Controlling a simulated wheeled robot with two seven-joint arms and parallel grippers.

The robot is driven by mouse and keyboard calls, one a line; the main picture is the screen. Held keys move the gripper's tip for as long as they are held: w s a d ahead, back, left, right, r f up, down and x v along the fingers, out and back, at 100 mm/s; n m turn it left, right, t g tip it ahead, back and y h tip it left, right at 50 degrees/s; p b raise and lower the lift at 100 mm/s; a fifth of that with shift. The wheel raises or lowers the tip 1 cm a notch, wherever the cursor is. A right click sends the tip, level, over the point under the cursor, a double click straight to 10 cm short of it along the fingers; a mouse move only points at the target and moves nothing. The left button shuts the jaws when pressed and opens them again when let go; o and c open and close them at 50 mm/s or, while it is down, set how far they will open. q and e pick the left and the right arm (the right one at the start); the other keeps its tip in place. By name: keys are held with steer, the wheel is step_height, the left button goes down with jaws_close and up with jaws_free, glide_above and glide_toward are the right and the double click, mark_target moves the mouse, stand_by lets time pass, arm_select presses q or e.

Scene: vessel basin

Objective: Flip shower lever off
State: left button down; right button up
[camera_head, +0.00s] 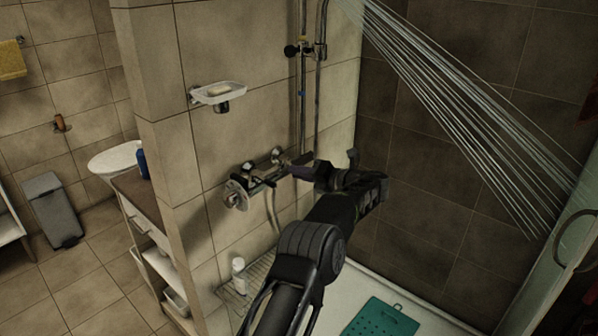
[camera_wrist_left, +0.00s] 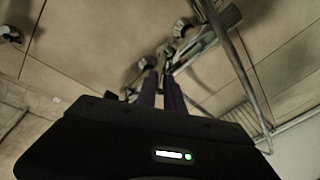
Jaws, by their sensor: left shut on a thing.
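The metal shower mixer (camera_head: 262,180) is fixed to the tiled wall, and its bar and knobs also show in the wrist view (camera_wrist_left: 198,42). The shower lever (camera_head: 297,159) sticks out at the mixer's right end. My left gripper (camera_head: 296,172) reaches the lever from the right. Its dark purple fingers are close together and shut on the lever; the wrist view shows the fingertips (camera_wrist_left: 162,74) at it. The fingers hide part of the lever. Streams of water (camera_head: 465,120) fall across the upper right. My right gripper is not in view.
A vertical riser pipe (camera_head: 302,100) and a hose (camera_head: 271,210) are close to the mixer. A soap dish (camera_head: 220,93) is on the wall above it. A wire shelf with a white bottle (camera_head: 238,275) is below. A green mat (camera_head: 381,319) lies on the shower floor.

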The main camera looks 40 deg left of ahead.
arm_select(q)
steer(key=shift+w+g, duration=0.2)
steer(key=shift+g, duration=0.2)
steer(key=c, duration=1.5)
jaws_free()
steer(key=shift+o, duration=0.2)
steer(key=v, duration=0.8)
steer(key=shift+c, duration=0.4)
